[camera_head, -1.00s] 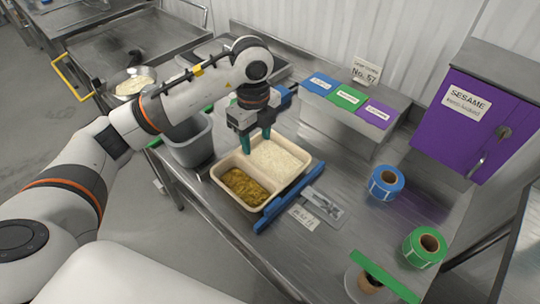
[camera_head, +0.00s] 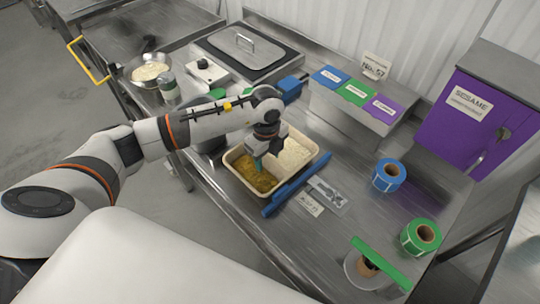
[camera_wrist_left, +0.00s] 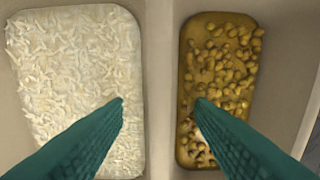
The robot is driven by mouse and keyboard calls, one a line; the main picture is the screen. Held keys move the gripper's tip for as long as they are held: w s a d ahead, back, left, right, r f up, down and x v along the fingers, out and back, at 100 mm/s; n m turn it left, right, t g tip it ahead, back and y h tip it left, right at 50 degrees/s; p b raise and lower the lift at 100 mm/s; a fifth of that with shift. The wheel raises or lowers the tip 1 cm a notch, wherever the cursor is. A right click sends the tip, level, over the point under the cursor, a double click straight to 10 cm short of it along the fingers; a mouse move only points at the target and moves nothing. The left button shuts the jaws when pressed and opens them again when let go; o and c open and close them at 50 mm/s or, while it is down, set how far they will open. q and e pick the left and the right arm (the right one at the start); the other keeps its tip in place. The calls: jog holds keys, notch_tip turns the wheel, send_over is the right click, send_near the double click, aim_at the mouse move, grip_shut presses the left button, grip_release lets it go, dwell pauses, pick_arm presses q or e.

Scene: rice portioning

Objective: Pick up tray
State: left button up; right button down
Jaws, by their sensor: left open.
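The pale tray (camera_head: 238,176) sits on the steel table. It has two compartments, one with white rice (camera_head: 292,154) and one with yellow-brown chickpea curry (camera_head: 254,178). My left gripper (camera_head: 258,164) is over the tray with its teal fingers pointing down. In the left wrist view the fingertips (camera_wrist_left: 160,102) are apart, one on the rice side and one on the curry side, with the tray's divider (camera_wrist_left: 159,50) between them. Nothing is held. I cannot tell how far the tips are above the divider. My right gripper is not in view.
A blue bar (camera_head: 297,186) lies along the tray's right side. Beyond are a label box (camera_head: 345,112), a blue tape roll (camera_head: 388,175), a green tape roll (camera_head: 420,237) and a purple sesame cabinet (camera_head: 475,115).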

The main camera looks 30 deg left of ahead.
pick_arm(q)
grip_shut()
jog(key=shift+w, duration=0.1)
dwell(0.3)
